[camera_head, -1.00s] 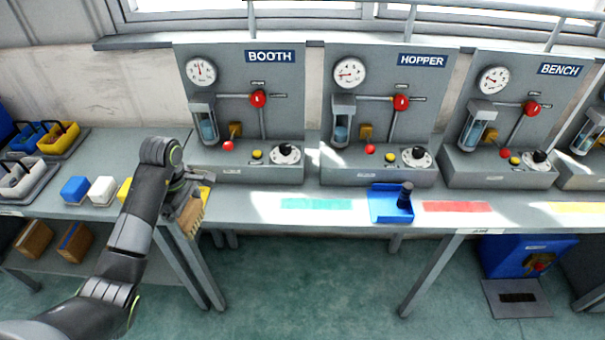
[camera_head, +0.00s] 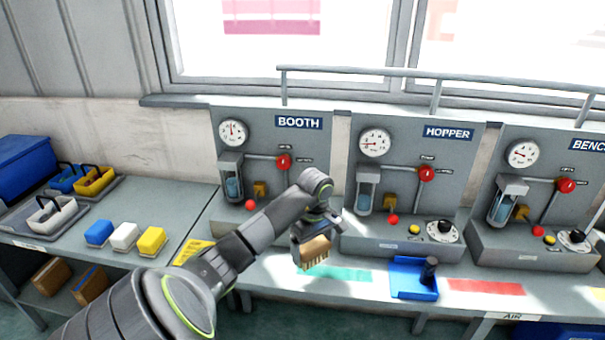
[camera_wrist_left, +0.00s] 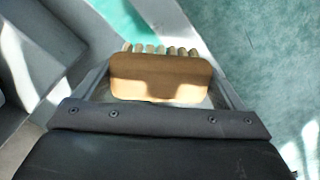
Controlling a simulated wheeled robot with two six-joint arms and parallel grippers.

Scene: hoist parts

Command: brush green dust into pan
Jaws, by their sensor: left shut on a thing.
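My left gripper (camera_head: 310,240) is shut on a wooden brush (camera_head: 314,254), held with its bristles downward near the bench's front edge. In the left wrist view the brush (camera_wrist_left: 160,78) sits between the two fingers, with pale bristles at its far side. The green dust strip (camera_head: 345,274) lies on the bench just right of the brush; its left part is hidden behind the brush. It also shows in the left wrist view (camera_wrist_left: 140,20). The blue pan (camera_head: 413,290) with a dark upright handle (camera_head: 429,271) sits at the strip's right end. My right gripper is not in view.
A red strip (camera_head: 485,287) lies right of the pan. Panels marked BOOTH (camera_head: 298,122), HOPPER (camera_head: 447,132) and BENCH stand behind, with levers and knobs. Blue, white and yellow blocks (camera_head: 124,236) sit on the left table. A yellow label (camera_head: 193,250) is near the bench's left end.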

